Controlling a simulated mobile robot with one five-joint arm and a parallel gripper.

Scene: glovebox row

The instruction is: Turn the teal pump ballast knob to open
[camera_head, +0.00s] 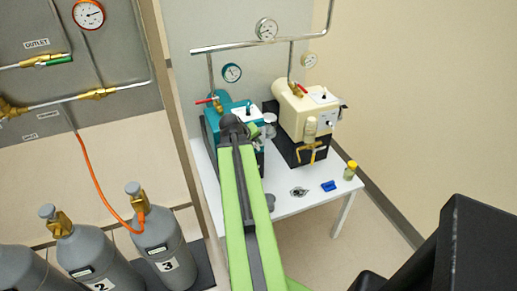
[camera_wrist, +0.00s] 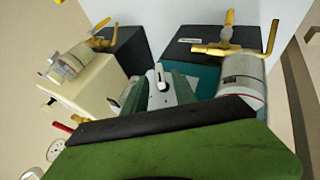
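The teal pump (camera_head: 212,121) stands on the white table at the left, partly hidden behind my green arm. In the wrist view the teal pump (camera_wrist: 207,79) lies ahead of my gripper (camera_wrist: 159,88). A white plate (camera_wrist: 174,90) on its body carries the small dark ballast knob (camera_wrist: 161,80). The knob shows between my two green fingers, which are apart with a gap around it. I cannot tell whether either finger touches it.
A cream pump (camera_head: 311,112) stands close on the right, with brass fittings. Pipes and gauges (camera_head: 266,29) rise behind both pumps. A blue item (camera_head: 328,186) and a yellow-capped vial (camera_head: 350,170) lie on the table (camera_head: 305,203). Grey cylinders (camera_head: 160,241) stand at left.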

